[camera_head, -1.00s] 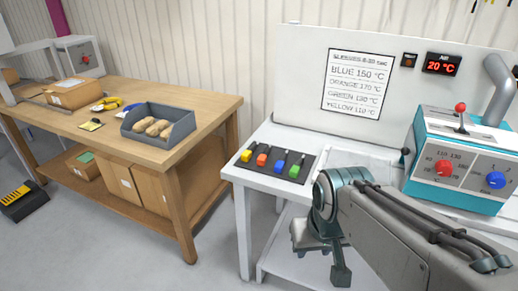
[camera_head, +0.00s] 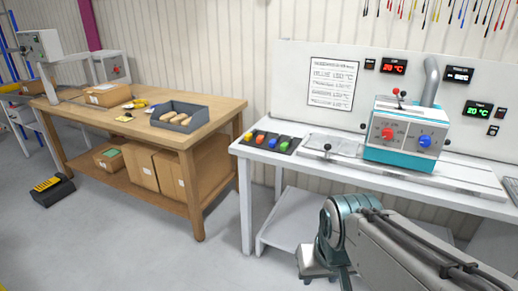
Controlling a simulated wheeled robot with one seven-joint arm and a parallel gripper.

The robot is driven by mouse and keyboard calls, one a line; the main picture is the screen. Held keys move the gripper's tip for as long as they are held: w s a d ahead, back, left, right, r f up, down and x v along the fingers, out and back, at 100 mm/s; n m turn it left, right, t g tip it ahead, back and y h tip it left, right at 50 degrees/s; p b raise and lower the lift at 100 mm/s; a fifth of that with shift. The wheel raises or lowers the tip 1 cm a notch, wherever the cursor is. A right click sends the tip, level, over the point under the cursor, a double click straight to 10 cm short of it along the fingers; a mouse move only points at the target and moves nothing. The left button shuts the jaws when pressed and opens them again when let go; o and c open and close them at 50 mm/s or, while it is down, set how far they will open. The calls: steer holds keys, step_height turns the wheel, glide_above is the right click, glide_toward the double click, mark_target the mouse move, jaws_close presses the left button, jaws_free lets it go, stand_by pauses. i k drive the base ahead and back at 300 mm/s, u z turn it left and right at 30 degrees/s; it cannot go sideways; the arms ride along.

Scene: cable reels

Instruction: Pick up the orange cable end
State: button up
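A green piece (camera_head: 284,146) is at the right of the row. I cannot tell whether the orange piece is a cable end. Thin coloured cables (camera_head: 437,12) hang at the top right, and their lower ends are too small to tell apart. My gripper (camera_head: 318,272) is at the bottom centre, in front of the white bench and apart from the tray. Its fingertips do not show clearly.
A teal machine (camera_head: 399,155) with red and blue knobs stands on the white bench (camera_head: 460,205). A wooden table (camera_head: 222,112) at left holds a grey bin (camera_head: 158,118) and cartons. A black and yellow box (camera_head: 50,190) is on the floor. Grey floor between is clear.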

mark_target(260, 139)
steer(key=u, duration=0.55)
steer(key=i, duration=0.6)
steer(key=u, duration=0.55)
steer(key=i, duration=1.3)
steer(key=z, duration=1.1)
steer(key=i, duration=0.95)
steer(key=z, duration=1)
